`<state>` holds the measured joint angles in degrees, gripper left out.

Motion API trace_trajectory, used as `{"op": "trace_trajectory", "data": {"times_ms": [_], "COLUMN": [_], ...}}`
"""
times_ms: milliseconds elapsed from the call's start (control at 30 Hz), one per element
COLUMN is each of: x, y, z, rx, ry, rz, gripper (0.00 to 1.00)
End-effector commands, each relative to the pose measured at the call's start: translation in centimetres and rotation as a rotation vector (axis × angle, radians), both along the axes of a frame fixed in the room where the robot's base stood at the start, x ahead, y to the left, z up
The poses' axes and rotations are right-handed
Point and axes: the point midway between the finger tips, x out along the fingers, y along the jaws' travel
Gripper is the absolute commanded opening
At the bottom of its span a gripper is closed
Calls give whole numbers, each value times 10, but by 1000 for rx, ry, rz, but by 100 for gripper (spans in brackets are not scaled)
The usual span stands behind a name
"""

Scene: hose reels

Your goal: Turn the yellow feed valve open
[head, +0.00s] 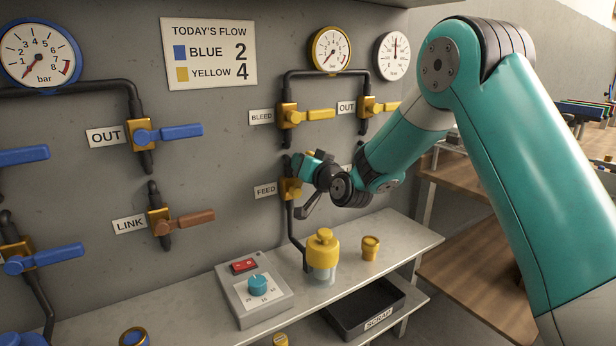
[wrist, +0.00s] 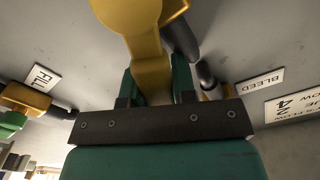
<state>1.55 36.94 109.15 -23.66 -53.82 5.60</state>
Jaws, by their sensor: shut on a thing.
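The yellow feed valve (head: 290,188) is on the wall pipe beside the FEED label (head: 265,190) in the head view. Its brass body shows just left of my gripper (head: 308,168), which hides most of its handle. In the wrist view the yellow handle (wrist: 150,68) runs down between the two green fingers of my gripper (wrist: 154,84). The fingers are shut on the handle, one on each side. The exact angle of the handle is hard to tell.
The yellow bleed valve (head: 290,115) is directly above, with a yellow OUT valve (head: 368,107) to its right. The wrist view shows a green-handled FILL valve (wrist: 28,98).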

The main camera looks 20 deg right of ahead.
Motion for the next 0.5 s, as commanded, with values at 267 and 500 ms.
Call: {"op": "trace_trajectory", "data": {"times_ms": [267,500], "x": [-4,-6], "y": [17,27], "z": [0,2], "rx": [-227,-362], "ry": [-47,-75], "rz": [4,3], "gripper": [0,0]}}
